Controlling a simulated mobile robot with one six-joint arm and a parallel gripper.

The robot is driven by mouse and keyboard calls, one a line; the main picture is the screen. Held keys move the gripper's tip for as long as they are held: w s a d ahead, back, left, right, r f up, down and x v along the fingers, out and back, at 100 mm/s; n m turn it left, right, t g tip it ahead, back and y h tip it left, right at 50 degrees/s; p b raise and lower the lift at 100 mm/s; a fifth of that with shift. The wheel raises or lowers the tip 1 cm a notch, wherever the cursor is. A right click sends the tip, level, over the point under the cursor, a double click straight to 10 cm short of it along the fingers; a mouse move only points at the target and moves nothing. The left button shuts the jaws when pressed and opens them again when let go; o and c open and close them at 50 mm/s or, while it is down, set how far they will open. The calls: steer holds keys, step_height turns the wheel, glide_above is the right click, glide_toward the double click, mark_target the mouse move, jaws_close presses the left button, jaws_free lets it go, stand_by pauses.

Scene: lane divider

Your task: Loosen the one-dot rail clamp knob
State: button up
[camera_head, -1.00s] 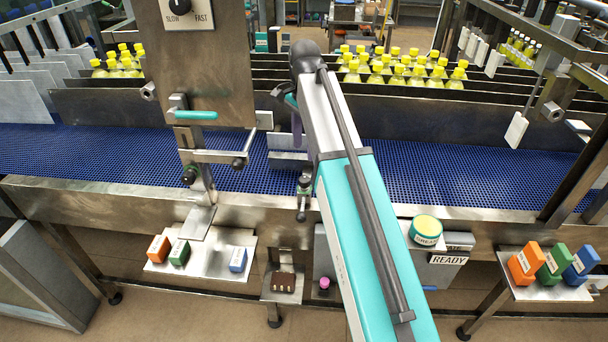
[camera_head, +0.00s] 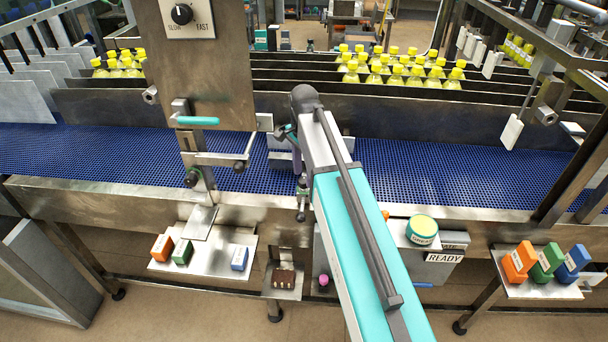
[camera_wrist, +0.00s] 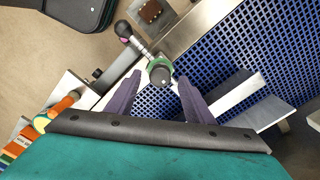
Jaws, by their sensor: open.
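In the head view this clamp (camera_head: 302,190) is at the belt's front rail, partly behind my arm. My gripper (camera_wrist: 159,80) is open, with one purple finger on each side of the knob; contact cannot be told. In the head view my gripper (camera_head: 295,158) is just above the clamp, mostly hidden by my arm. Another dark knob (camera_head: 191,178) is on the left rail bracket.
The blue belt (camera_head: 430,175) runs behind the steel front rail. A steel panel with a SLOW/FAST dial (camera_head: 181,14) and a teal handle (camera_head: 197,121) stand left of my arm. Bottles (camera_head: 400,68) fill lanes behind. Trays with coloured blocks (camera_head: 215,260) hang in front.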

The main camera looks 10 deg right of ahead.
steer(key=shift+f, duration=1)
steer(key=shift+c, duration=0.2)
steer(key=c, duration=1)
